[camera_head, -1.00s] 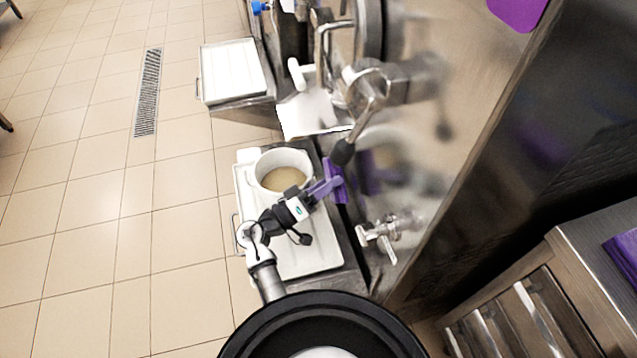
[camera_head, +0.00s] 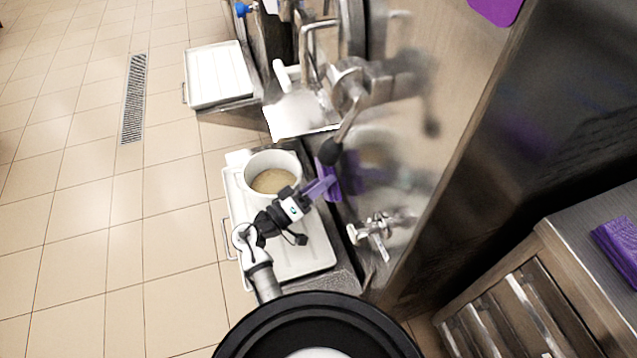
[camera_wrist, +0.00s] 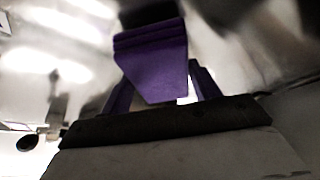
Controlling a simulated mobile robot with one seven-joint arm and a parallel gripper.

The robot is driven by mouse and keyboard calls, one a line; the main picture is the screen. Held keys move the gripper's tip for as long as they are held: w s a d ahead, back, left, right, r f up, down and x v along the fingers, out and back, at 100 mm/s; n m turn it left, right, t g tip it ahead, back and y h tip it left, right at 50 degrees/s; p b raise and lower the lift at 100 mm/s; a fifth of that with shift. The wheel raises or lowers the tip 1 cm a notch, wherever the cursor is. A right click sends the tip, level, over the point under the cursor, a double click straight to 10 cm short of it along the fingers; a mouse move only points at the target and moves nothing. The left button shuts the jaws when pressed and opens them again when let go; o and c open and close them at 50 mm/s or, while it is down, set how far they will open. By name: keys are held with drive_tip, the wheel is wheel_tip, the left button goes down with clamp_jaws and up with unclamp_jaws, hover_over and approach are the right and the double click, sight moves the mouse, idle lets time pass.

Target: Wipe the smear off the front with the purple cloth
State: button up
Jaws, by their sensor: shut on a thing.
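My gripper (camera_head: 319,188) is shut on a purple cloth (camera_head: 327,177), close against the freezer's shiny steel front (camera_head: 400,140). The cloth is folded and hangs in front of the fingers in the wrist view (camera_wrist: 155,60). I cannot tell whether it touches the steel. The cloth's reflection shows on the front just to its right. Blurred pale and dark patches show on the front, and I cannot tell smear from reflection.
A white tray (camera_head: 310,255) holding a white pot (camera_head: 272,172) of beige liquid lies under my arm. Another purple cloth (camera_head: 620,245) lies on the right counter. Tiled floor is free at left.

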drive_tip(key=shift+w+d, duration=0.25)
drive_tip(key=shift+d, duration=0.5)
